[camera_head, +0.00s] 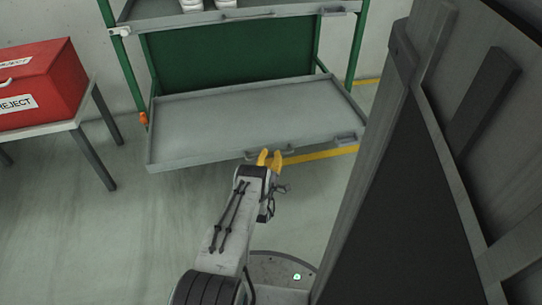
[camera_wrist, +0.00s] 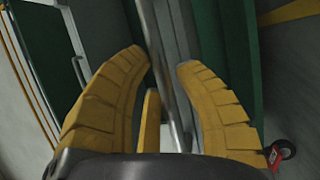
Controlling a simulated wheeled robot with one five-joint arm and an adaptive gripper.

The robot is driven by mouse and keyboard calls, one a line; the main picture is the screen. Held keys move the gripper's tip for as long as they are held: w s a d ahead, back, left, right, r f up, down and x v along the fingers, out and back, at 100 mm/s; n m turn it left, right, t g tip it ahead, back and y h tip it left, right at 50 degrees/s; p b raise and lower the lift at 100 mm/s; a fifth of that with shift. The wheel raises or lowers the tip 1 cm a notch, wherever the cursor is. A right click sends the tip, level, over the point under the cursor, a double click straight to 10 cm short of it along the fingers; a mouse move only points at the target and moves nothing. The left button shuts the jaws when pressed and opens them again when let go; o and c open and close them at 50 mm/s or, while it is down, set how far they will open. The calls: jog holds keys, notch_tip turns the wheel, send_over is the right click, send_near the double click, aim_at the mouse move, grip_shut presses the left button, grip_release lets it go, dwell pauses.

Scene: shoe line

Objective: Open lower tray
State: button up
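The lower tray (camera_head: 240,115) is a wide, shallow grey tray low on the green rack. It appears to stick out in front of the rack's left post. A dark handle sits at the middle of its front edge, and another, the right handle (camera_head: 346,137), is near the right corner. My gripper (camera_head: 269,156) has yellow fingers and is at the middle of the tray's front edge. In the wrist view the fingers (camera_wrist: 165,65) are apart, with a grey metal bar (camera_wrist: 163,50) running between them. Whether they touch the bar is unclear.
The upper tray (camera_head: 165,19) holds white shoes (camera_head: 208,4). A red reject box (camera_head: 45,85) stands on a table (camera_head: 62,126) at left. A large dark panel (camera_head: 400,190) blocks the right side. Floor (camera_head: 130,235) is free at front left.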

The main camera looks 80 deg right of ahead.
jog(key=o, duration=0.3)
jog(key=shift+o, duration=0.2)
jog(key=a+f, duration=0.1)
jog(key=a, duration=0.6)
jog(key=shift+a+f, duration=0.15)
jog(key=shift+a, duration=0.05)
dwell(0.4)
dwell(0.4)
